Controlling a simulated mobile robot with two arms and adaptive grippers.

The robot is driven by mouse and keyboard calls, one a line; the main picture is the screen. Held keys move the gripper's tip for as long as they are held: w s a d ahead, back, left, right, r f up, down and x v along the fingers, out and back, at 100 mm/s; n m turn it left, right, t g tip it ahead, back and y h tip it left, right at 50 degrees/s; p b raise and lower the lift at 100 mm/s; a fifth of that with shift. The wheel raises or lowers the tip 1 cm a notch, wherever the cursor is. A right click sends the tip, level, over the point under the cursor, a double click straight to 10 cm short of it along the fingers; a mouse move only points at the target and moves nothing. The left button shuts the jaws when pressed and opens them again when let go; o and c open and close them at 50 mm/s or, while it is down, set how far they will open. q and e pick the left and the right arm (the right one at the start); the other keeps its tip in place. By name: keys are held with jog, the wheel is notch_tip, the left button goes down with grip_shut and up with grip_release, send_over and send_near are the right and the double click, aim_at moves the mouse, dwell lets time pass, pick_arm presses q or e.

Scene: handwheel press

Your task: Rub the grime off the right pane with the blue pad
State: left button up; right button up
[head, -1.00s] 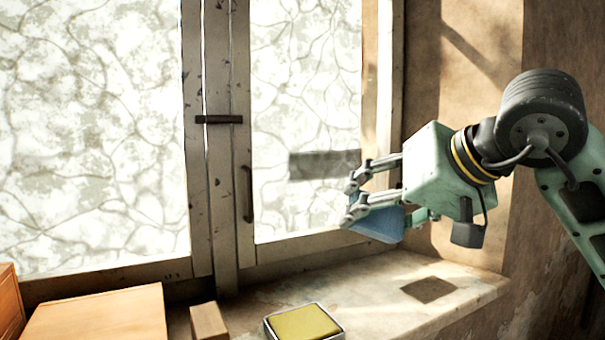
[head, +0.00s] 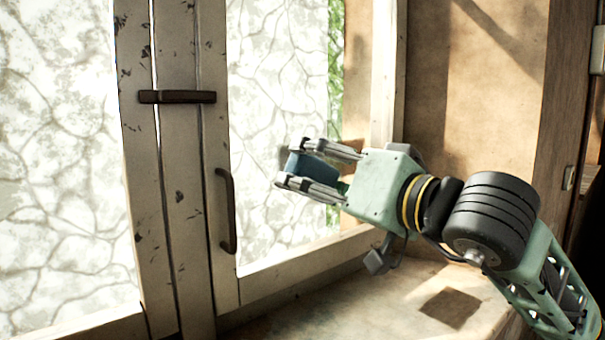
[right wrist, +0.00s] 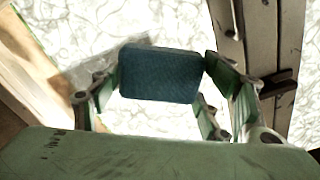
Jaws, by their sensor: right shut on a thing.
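The right pane (head: 262,75) is covered in whitish, vein-patterned grime. A narrow clear green strip (head: 335,60) shows along its right edge. My right gripper (head: 290,165) is shut on the blue pad (head: 312,167), in front of the lower right part of this pane. In the right wrist view the pad (right wrist: 160,75) sits flat between the two fingers, with the grimy pane (right wrist: 140,25) behind it. I cannot tell whether the pad touches the glass. My left gripper is not in view.
A dark handle (head: 228,210) and a latch (head: 177,97) stick out from the window frame left of the gripper. The left pane (head: 60,150) is grimy too. The sill (head: 380,300) below is clear where it shows. The wall (head: 480,130) rises at right.

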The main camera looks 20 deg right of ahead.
aim_at(277, 167)
jog(key=shift+p+x, duration=0.4)
jog(key=shift+x, duration=0.65)
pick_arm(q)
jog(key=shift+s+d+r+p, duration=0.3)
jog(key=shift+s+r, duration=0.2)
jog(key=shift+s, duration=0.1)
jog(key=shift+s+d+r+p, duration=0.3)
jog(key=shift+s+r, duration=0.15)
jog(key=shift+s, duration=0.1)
pick_arm(e)
jog(key=x, duration=0.4)
jog(key=shift+f, duration=0.1)
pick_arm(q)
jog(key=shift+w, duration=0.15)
pick_arm(e)
jog(key=shift+x, duration=0.95)
